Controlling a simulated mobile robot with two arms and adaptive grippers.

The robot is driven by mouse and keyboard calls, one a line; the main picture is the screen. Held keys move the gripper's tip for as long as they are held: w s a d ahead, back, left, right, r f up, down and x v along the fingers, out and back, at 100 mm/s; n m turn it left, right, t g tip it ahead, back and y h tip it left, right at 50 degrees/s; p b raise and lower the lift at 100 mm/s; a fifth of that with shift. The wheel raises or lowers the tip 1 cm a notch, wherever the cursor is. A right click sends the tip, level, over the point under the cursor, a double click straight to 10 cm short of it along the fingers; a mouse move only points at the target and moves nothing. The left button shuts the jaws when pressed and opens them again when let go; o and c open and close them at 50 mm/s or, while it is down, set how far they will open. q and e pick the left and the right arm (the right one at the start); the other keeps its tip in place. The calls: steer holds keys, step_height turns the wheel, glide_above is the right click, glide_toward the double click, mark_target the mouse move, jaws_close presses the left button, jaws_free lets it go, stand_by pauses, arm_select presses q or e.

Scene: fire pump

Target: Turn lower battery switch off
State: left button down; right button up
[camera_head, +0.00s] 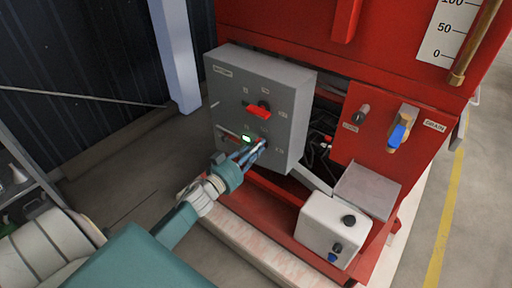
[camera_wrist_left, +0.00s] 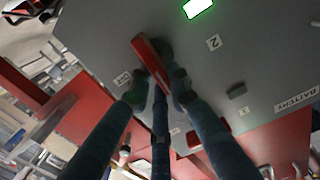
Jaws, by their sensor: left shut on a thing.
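The grey battery switch box (camera_head: 285,78) is mounted on the red pump frame. The upper switch has a red handle (camera_head: 258,112) and stands free of my gripper. My left gripper (camera_head: 256,150) is at the lower part of the box face, and its fingers mostly hide the lower switch in the head view. In the left wrist view, the lower switch's red handle (camera_wrist_left: 149,58) sits between the dark fingertips (camera_wrist_left: 160,86), which are shut on it. The handle is slanted there. My right gripper is in neither view.
A lit green display (camera_head: 246,138) is just above the gripper. To the right are a red panel with a blue-handled valve (camera_head: 398,135) and a white tank (camera_head: 328,228). Dark hoses lie between box and panel. A metal shelf stands at far left, with open floor before it.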

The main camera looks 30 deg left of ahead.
arm_select(q)
steer(key=m, duration=0.3)
steer(key=m+b, duration=0.1)
steer(key=m, duration=0.1)
steer(key=d+f+m, duration=0.1)
steer(key=m, duration=0.2)
steer(key=shift+m, duration=0.3)
steer(key=m+b, duration=0.1)
steer(key=m, duration=0.1)
steer(key=m+b, duration=0.1)
steer(key=m, duration=0.1)
steer(key=shift+d+f, duration=0.2)
steer(key=shift+f, duration=0.2)
steer(key=shift+f+m+b, duration=0.15)
steer(key=shift+m+b, duration=0.3)
steer(key=shift+m, duration=0.7)
steer(key=shift+f+m+b, duration=0.15)
steer(key=shift+m+b, duration=0.3)
steer(key=shift+m, duration=0.7)
steer(key=shift+s, duration=0.1)
steer(key=c, duration=1.6)
jaws_free()
steer(key=s, duration=0.8)
steer(key=s+a, duration=0.1)
steer(key=s, duration=0.3)
